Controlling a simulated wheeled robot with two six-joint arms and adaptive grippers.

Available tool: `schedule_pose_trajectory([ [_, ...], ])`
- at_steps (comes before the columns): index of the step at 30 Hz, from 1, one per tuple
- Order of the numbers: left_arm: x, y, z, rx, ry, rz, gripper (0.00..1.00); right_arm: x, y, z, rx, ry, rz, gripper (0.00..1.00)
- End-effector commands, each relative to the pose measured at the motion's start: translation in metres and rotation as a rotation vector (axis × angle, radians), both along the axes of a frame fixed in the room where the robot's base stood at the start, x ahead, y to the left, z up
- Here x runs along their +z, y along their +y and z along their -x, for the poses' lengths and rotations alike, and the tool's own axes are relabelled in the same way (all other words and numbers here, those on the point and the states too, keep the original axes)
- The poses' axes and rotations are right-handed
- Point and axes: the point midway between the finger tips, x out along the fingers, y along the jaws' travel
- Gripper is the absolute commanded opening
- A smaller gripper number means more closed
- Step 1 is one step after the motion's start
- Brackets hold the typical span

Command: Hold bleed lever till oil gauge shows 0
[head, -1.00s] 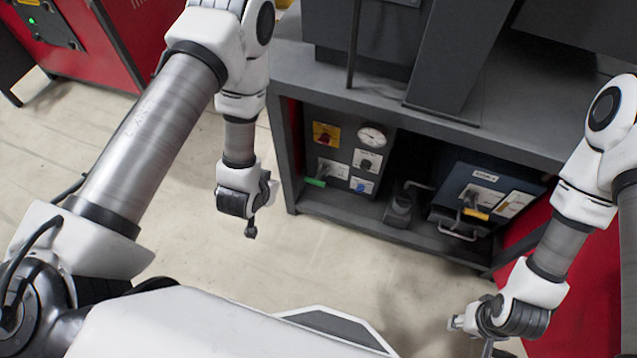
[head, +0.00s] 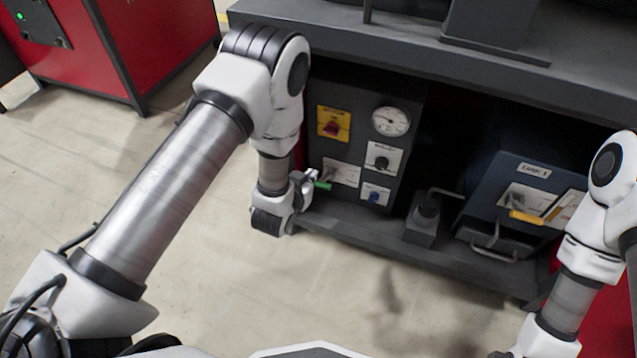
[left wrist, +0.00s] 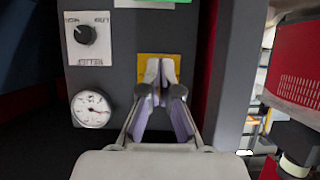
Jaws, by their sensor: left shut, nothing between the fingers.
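The round white gauge (head: 391,121) is on the dark control panel; it also shows at lower left in the left wrist view (left wrist: 91,109). Its reading is too small to tell. The green-handled lever (head: 322,185) sticks out at the panel's lower left; its green also shows at the top edge of the left wrist view (left wrist: 160,1). Its label is not readable. My left gripper (head: 309,177) is shut and empty, close beside the lever; contact cannot be told. In the left wrist view its fingers (left wrist: 160,70) overlap the yellow plate. My right gripper (head: 500,354) is mostly cut off.
The panel has a red switch on a yellow plate (head: 333,124), a black knob (head: 382,160) and a blue knob (head: 376,197). Right of it are a small grey unit (head: 421,233) and a blue tank box (head: 487,190) with a yellow-handled lever (head: 527,217). A shelf overhangs everything.

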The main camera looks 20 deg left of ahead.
Motion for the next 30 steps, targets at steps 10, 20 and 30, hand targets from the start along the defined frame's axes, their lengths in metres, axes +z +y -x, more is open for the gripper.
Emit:
schedule_pose_trajectory([
  [10,-0.013,0.000,-0.018,0.000,-0.001,0.001,0.00,-0.011,0.000,0.000,0.000,0.000,0.000,0.40],
  [20,-0.047,-0.002,-0.082,0.000,-0.002,0.000,0.00,-0.045,0.000,0.000,0.000,0.001,0.000,0.40],
  [30,-0.073,-0.002,-0.061,0.000,0.002,0.001,0.00,-0.062,0.000,0.000,0.000,0.001,0.000,0.40],
])
